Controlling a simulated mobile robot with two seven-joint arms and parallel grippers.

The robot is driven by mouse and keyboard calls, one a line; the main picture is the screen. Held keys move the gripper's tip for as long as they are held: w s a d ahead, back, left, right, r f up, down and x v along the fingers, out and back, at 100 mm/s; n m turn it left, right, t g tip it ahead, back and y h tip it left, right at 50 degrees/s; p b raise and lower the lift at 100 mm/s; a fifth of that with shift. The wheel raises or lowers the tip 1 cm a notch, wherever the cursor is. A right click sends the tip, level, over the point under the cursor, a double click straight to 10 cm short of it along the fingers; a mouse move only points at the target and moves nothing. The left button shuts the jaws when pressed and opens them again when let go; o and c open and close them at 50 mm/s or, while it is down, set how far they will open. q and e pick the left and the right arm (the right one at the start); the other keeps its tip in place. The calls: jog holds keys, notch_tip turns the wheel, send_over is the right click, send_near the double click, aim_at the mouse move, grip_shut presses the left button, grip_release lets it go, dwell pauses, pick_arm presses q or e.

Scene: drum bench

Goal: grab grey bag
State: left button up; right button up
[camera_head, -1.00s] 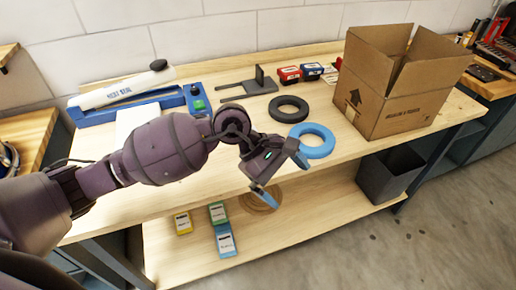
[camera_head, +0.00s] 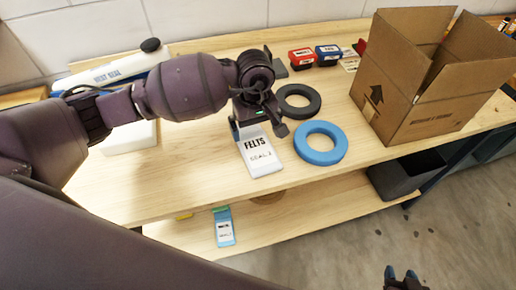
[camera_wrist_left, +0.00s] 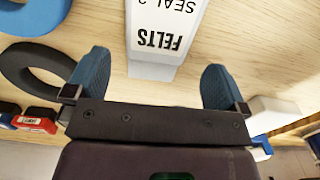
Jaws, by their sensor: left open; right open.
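A pale grey-white bag labelled FELTS (camera_head: 262,166) lies on the wooden bench top near its front edge. My left gripper (camera_head: 258,127) is open and empty at the bag's far end. In the left wrist view the bag (camera_wrist_left: 165,35) is ahead of the left gripper (camera_wrist_left: 153,78), roughly between its two spread blue fingers. The fingers do not visibly touch it. Part of the bag's far end is hidden by the gripper in the head view. My right gripper (camera_head: 403,277) shows at the bottom edge, open, over the floor and away from the bench.
A blue ring (camera_head: 320,143) lies just right of the bag, with a black ring (camera_head: 297,101) behind it. An open cardboard box (camera_head: 425,95) stands at right. The heat sealer (camera_head: 100,75) is at left. A blue bag (camera_head: 224,228) lies on the lower shelf.

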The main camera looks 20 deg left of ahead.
aim_at(256, 146)
pick_arm(q)
jog(key=shift+f, duration=0.65)
notch_tip(256, 146, down, 5)
jog(key=shift+s+f+p, duration=0.1)
jog(key=shift+s+p, duration=0.05)
jog(key=shift+p, duration=0.15)
pick_arm(e)
jog(key=shift+w+a+r, duration=0.1)
jog(key=shift+w+r, duration=0.65)
jog(key=shift+r, duration=0.1)
jog(key=shift+s, duration=0.1)
pick_arm(q)
jog(key=c, duration=0.6)
pick_arm(e)
jog(key=shift+s+f, duration=0.45)
